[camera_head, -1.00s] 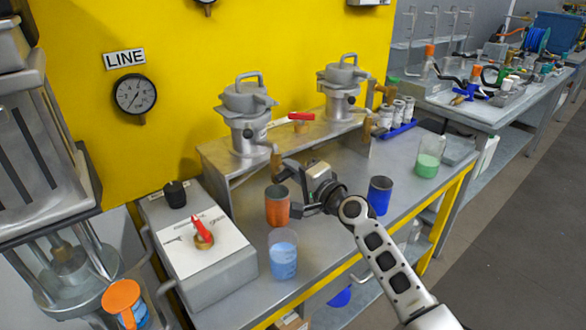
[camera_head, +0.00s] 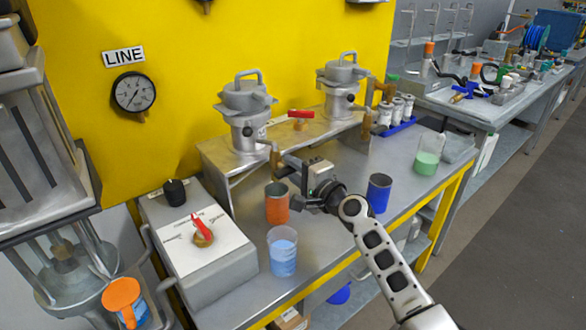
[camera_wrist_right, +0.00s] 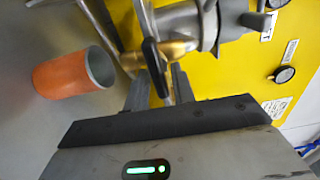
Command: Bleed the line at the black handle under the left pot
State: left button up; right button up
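The left pot (camera_head: 247,112) is a grey metal vessel with a lid handle, standing on a raised metal shelf. Its brass valve shows in the right wrist view (camera_wrist_right: 176,48), with the black handle (camera_wrist_right: 154,66) on it. My right gripper (camera_head: 284,160) is just in front of this valve, below the pot. In the right wrist view its two fingers (camera_wrist_right: 158,88) are apart, with the black handle's end between or just beyond them; contact cannot be told. In the head view the gripper hides the black handle. My left gripper is not in view.
An orange can (camera_head: 277,203) stands just left of my right gripper, a blue can (camera_head: 379,193) right. A beaker of blue liquid (camera_head: 283,252) stands in front. A red lever (camera_head: 202,229) is on the left box. A LINE gauge (camera_head: 134,93) hangs on the yellow wall.

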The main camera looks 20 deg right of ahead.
jog(key=shift+o, duration=0.3)
jog(key=v, duration=1.6)
jog(key=shift+b, duration=0.45)
jog(key=s+a+f+n+g+h, duration=0.1)
jog(key=s+a+f+n+g, duration=0.2)
jog(key=s+a+f+n, duration=0.2)
jog(key=s+a+f+n+g+h, duration=0.2)
jog(key=s+a+f+n, duration=0.4)
jog(key=s+f+n, duration=0.6)
notch_tip(320, 180, down, 4)
jog(key=shift+s+r+g, duration=0.15)
jog(key=shift+s+g, duration=0.65)
jog(key=shift+s, duration=0.15)
